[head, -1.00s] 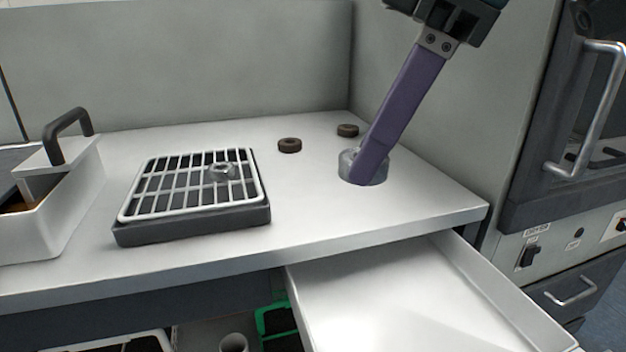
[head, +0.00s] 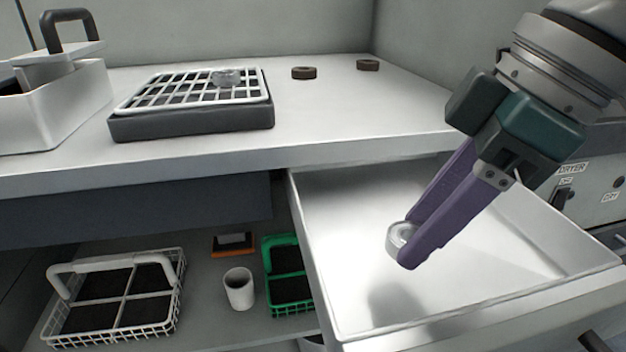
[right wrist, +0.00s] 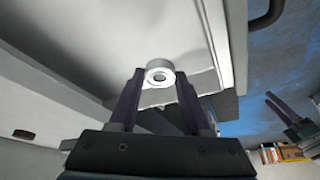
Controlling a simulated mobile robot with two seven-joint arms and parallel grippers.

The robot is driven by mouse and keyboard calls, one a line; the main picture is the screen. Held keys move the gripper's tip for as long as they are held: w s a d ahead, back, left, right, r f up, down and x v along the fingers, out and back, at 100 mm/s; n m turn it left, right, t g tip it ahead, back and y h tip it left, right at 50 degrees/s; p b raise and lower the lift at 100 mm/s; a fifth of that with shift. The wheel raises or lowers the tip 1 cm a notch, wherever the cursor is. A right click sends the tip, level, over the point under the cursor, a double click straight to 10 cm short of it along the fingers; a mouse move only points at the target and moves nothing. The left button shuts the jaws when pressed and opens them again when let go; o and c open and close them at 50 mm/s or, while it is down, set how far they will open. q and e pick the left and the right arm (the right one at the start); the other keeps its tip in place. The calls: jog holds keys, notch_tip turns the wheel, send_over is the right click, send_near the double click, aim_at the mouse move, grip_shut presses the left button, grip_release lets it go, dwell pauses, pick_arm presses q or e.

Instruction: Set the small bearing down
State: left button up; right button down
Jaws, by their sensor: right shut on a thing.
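The small bearing, a shiny silver ring (head: 397,238), is between the purple fingertips of my right gripper (head: 411,242). The gripper is shut on it, tilted down to the left over the open white drawer (head: 340,215). A shadow on the drawer floor lies below the bearing, apart from it. The right wrist view shows the ring (right wrist: 159,73) face-on, with its hole, at the ends of the fingers. My left gripper is outside the head view; its purple fingers (right wrist: 268,100) show small at the right of the right wrist view, too small to judge.
Another silver ring (head: 226,77) lies on the white grid (head: 160,92) of a dark tray on the bench. Two brown rings (head: 304,72) (head: 368,64) lie at the back. A white bin (head: 75,105) stands left. Baskets and a white cup (head: 239,288) are below the bench.

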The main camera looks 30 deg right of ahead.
aim_at(410, 285)
notch_tip(410, 285, down, 4)
jog(key=shift+f+b, duration=0.2)
jog(key=shift+b, duration=0.75)
jog(key=shift+c, duration=1.8)
grip_release()
jog(key=shift+f, duration=0.1)
